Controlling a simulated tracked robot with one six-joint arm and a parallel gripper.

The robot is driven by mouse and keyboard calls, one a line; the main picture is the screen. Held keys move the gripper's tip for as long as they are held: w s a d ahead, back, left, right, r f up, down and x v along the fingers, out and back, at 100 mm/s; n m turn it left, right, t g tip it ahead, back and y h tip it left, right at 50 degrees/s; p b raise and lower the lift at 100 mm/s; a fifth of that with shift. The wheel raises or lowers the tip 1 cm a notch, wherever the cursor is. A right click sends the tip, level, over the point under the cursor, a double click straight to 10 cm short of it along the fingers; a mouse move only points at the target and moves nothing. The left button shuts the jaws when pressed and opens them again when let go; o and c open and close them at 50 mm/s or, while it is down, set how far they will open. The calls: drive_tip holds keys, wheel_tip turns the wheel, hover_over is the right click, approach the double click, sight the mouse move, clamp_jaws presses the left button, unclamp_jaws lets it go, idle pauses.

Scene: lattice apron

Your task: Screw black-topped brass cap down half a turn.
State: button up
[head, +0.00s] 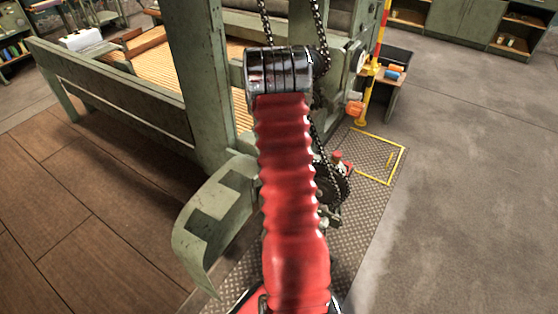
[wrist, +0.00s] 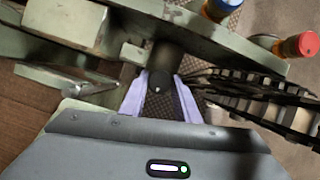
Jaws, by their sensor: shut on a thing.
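The black-topped cap (wrist: 164,62) stands between my fingers in the wrist view. Only its dark top and side show; no brass is visible on it. My gripper (wrist: 161,88) has its two pale purple fingers on either side of the cap, shut on it. In the head view my red sleeved arm hides the gripper and the cap.
A blue-topped brass cap (wrist: 220,8) and a red-topped brass cap (wrist: 297,45) stand along the green machine rail (wrist: 205,30). A dark chain (wrist: 262,86) runs close right of my fingers. In the head view, a tread-plate floor (head: 372,160) lies right of the green machine (head: 205,75).

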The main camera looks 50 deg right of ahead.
drive_tip(key=shift+w+a+m, duration=0.1)
drive_tip(key=shift+m, duration=0.3)
drive_tip(key=m, duration=0.1)
drive_tip(key=m+g, duration=0.1)
drive_tip(key=m, duration=0.1)
drive_tip(key=shift+w+a+m+g, duration=0.1)
drive_tip(key=shift+w+m+g, duration=0.1)
drive_tip(key=shift+m+g, duration=0.1)
drive_tip(key=m, duration=0.2)
drive_tip(key=m+g, duration=0.1)
drive_tip(key=m, duration=0.1)
drive_tip(key=m+g, duration=0.1)
drive_tip(key=m, duration=0.1)
drive_tip(key=shift+w+y, duration=0.25)
drive_tip(key=shift+y, duration=0.05)
drive_tip(key=m, duration=0.2)
drive_tip(key=m+g+y, duration=0.1)
drive_tip(key=m, duration=0.2)
drive_tip(key=shift+w+d+m+g+y, duration=0.1)
drive_tip(key=shift+d+m+g+y, duration=0.2)
drive_tip(key=shift+m, duration=0.1)
drive_tip(key=m+y, duration=0.2)
drive_tip(key=m, duration=0.3)
drive_tip(key=shift+d+m, duration=0.15)
drive_tip(key=shift+m, duration=0.15)
drive_tip(key=o, duration=1)
drive_tip(key=shift+d, duration=0.1)
